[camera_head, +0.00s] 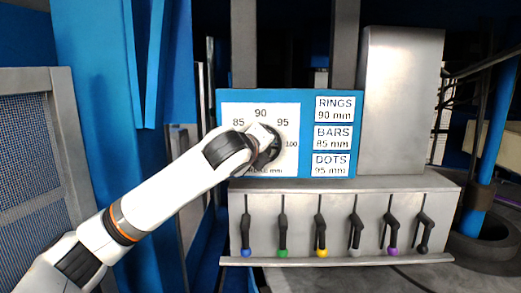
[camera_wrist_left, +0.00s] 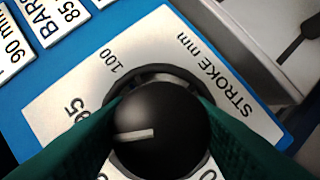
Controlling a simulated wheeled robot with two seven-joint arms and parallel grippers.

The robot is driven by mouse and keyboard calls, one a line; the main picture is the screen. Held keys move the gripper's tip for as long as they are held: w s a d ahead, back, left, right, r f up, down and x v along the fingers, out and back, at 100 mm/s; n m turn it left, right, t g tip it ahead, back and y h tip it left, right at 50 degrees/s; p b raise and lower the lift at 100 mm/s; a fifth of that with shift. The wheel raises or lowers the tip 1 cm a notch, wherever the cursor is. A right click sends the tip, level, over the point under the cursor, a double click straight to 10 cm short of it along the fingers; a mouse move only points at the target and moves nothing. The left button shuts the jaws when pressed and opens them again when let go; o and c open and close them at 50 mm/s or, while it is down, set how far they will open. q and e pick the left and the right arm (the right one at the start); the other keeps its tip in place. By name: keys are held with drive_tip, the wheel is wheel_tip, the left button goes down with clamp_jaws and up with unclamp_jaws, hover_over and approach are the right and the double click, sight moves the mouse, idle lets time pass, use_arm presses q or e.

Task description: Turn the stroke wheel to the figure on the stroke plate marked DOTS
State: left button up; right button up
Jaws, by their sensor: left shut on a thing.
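The stroke wheel is a black round knob (camera_wrist_left: 165,150) with a white pointer line; in the head view it is mostly hidden behind my left gripper (camera_head: 262,140). The two green fingers of my left gripper (camera_wrist_left: 160,105) are shut on opposite sides of the knob. In the left wrist view the pointer aims left, between 90 and 95 and nearer 95. The white scale (camera_head: 232,150) reads 85, 90, 95 and 100. The stroke plate marked DOTS (camera_head: 331,165) reads 95 mm. My right gripper is not in view.
Plates for RINGS (camera_head: 334,109), 90 mm, and BARS (camera_head: 333,138), 85 mm, sit above the DOTS plate. Below the blue panel (camera_head: 308,130), a grey ledge (camera_head: 345,183) carries several black levers with coloured tips. A mesh guard (camera_head: 30,140) stands at the left.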

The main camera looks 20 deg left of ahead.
use_arm(q)
drive_tip(key=shift+f+m+g+y, duration=0.2)
drive_tip(key=shift+m+g+y, duration=0.25)
drive_tip(key=shift+m, duration=0.45)
drive_tip(key=o, duration=1)
drive_tip(key=shift+r, duration=0.1)
drive_tip(key=shift+s, duration=0.2)
drive_tip(key=b+v, duration=0.5)
drive_tip(key=v, duration=0.6)
drive_tip(key=shift+s+d+r, duration=0.1)
drive_tip(key=shift+s+d, duration=0.05)
drive_tip(key=shift+s, duration=0.1)
